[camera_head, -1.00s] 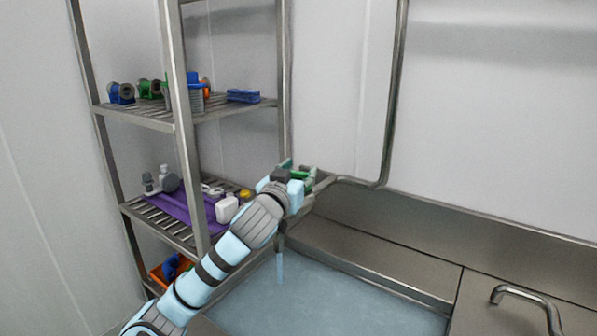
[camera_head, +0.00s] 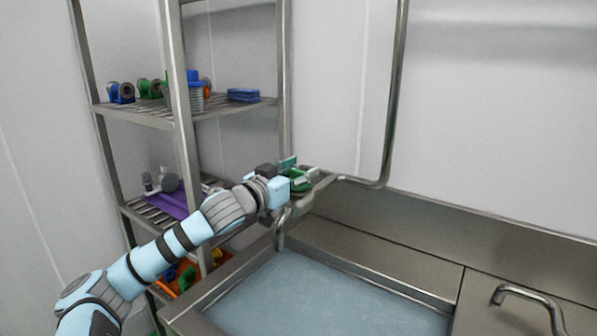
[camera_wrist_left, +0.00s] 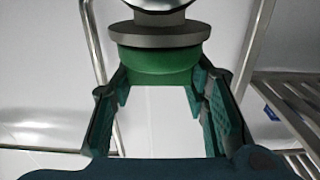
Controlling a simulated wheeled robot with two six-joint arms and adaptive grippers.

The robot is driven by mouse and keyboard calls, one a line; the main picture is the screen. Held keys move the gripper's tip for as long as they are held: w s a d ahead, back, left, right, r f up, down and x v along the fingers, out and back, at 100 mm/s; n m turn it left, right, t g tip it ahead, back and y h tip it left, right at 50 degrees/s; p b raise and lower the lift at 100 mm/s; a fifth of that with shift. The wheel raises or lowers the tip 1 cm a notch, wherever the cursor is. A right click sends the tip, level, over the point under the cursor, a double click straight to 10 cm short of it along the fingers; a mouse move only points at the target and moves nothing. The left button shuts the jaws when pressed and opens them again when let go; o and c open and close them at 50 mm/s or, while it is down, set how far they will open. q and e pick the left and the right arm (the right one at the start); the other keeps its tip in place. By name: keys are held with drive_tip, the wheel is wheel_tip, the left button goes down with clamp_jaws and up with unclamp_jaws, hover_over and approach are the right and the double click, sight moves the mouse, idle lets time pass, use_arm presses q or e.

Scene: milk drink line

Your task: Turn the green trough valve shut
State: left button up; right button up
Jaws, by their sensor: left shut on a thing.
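The green trough valve (camera_head: 299,181) sits on the metal pipe above the trough's back left corner. My left gripper (camera_head: 303,176) reaches it from the left and is shut on it. In the left wrist view the green valve (camera_wrist_left: 158,62) lies between the two dark green fingers, under a grey disc and a shiny metal part. The curved spout (camera_head: 280,232) hangs below the valve over the trough (camera_head: 225,287). No water stream shows under the spout. The gripper hides part of the valve. My right gripper is not in view.
A metal shelf rack (camera_head: 180,125) stands close on the left, with coloured fittings, a purple mat (camera_head: 172,204) and an orange crate (camera_head: 196,276). A bent pipe (camera_head: 390,110) runs up the back wall. A metal handle (camera_head: 530,297) stands at the lower right.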

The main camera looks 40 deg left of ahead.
use_arm(q)
drive_tip(key=o, duration=1.1)
drive_tip(key=shift+w+f, duration=0.1)
drive_tip(key=shift+o, duration=0.2)
wheel_tip(320, 180, up, 10)
